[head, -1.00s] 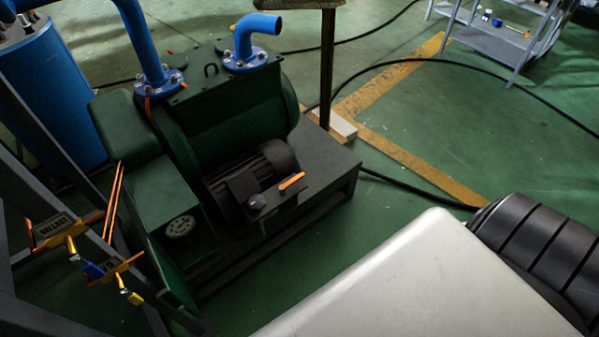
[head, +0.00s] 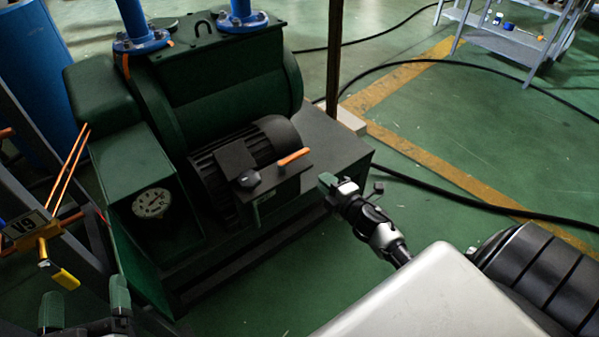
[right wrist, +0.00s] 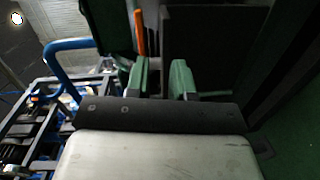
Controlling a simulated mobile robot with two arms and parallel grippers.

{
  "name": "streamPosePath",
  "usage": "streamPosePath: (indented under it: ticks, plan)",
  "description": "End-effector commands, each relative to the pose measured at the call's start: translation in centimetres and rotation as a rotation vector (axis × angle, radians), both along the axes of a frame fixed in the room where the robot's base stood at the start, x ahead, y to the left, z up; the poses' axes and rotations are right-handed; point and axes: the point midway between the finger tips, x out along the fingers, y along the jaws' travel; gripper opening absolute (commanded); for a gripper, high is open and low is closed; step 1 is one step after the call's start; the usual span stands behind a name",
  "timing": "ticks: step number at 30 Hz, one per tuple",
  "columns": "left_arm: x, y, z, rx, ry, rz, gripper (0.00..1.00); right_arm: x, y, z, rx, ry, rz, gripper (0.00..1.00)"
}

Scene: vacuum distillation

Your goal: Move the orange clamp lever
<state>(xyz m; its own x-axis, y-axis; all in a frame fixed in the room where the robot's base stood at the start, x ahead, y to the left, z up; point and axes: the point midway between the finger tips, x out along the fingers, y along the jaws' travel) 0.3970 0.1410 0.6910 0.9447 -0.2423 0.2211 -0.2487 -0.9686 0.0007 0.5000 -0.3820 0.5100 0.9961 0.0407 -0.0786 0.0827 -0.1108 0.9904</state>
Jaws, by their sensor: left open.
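The orange clamp lever (head: 293,157) sits on top of a small dark box on the front of the green pump's motor. It lies slanted, its right end higher. In the right wrist view an orange bar that looks like the lever (right wrist: 139,33) stands upright beyond the fingers. My right gripper (head: 336,185) is to the right of the lever and a little lower in the picture, apart from it. Its green fingers (right wrist: 161,80) are spread with nothing between them. My left gripper (head: 85,292) is at the bottom left, with its green fingers wide apart and empty.
The green pump (head: 230,85) with blue pipes (head: 135,22) fills the centre left. A dark post (head: 334,60) stands behind.

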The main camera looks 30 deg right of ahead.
Motion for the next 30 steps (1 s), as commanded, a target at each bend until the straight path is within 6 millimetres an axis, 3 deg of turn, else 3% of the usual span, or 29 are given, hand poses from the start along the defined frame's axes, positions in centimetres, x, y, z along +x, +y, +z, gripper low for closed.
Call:
streamPosePath:
  ticks: [4,10,22,30]
  plan:
    - [-1.5,0.3,2.5,-0.028,-0.101,-0.002,0.92,0.7,0.0,1.4,-0.089,-0.07,0.035,0.23]
    - [-2.1,0.3,4.1,-0.045,-0.163,-0.006,0.92,1.9,0.1,2.2,-0.113,-0.089,0.045,0.23]
    - [-4.2,0.3,7.2,-0.133,-0.473,-0.022,0.92,9.1,0.6,2.1,-0.112,-0.089,0.042,0.23]
    - [-5.6,0.4,8.5,-0.174,-0.608,-0.029,0.92,11.4,0.8,2.1,-0.11,-0.085,0.042,0.23]
